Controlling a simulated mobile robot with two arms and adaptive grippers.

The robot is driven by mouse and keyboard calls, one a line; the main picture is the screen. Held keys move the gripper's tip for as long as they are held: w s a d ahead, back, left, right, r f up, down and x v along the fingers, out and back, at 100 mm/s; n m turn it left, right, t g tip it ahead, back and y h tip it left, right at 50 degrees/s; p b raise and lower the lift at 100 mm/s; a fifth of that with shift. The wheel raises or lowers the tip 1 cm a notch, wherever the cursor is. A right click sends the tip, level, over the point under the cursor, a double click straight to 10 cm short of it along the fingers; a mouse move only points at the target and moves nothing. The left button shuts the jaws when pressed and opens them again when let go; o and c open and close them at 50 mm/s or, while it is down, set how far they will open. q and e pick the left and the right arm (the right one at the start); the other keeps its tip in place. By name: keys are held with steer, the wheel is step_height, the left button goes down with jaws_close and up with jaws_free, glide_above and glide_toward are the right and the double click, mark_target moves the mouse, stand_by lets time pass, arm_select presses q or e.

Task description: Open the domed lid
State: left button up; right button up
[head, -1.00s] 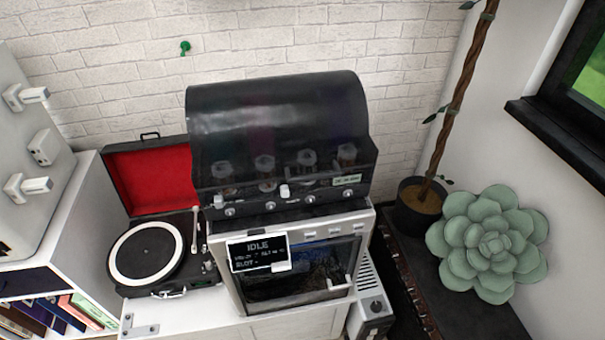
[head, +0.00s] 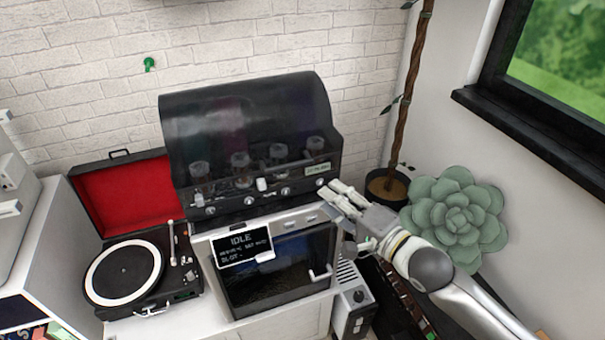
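The dark, translucent domed lid (head: 245,120) is down over the black unit on top of the machine in the head view. Several jars show through its front, and a small light handle (head: 262,184) sits at its lower front edge. My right gripper (head: 336,195) reaches in from the right, just to the right of the unit's lower front corner and in front of it. Its pale fingers appear spread, with nothing seen between them. My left gripper is out of view.
Below the lid is a glass-fronted oven-like machine (head: 280,270) with a screen (head: 243,243) reading IDLE. An open record player (head: 128,273) stands to the left. A potted plant (head: 388,187) and a large succulent (head: 457,217) are at the right.

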mark_target(290, 168)
step_height(290, 168, up, 5)
steer(key=s+a+y, duration=0.1)
steer(key=s+a, duration=0.1)
steer(key=s, duration=0.1)
steer(key=x, duration=0.3)
steer(key=p+x, duration=0.1)
steer(key=x, duration=0.3)
steer(key=p+x, duration=0.1)
steer(key=x, duration=0.2)
steer(key=shift+w+a+f, duration=0.1)
steer(key=shift+w+f, duration=0.05)
steer(key=shift+f, duration=0.1)
steer(key=shift+w+a+f, duration=0.1)
steer(key=shift+w+a, duration=0.05)
steer(key=shift+w, duration=0.05)
jaws_close()
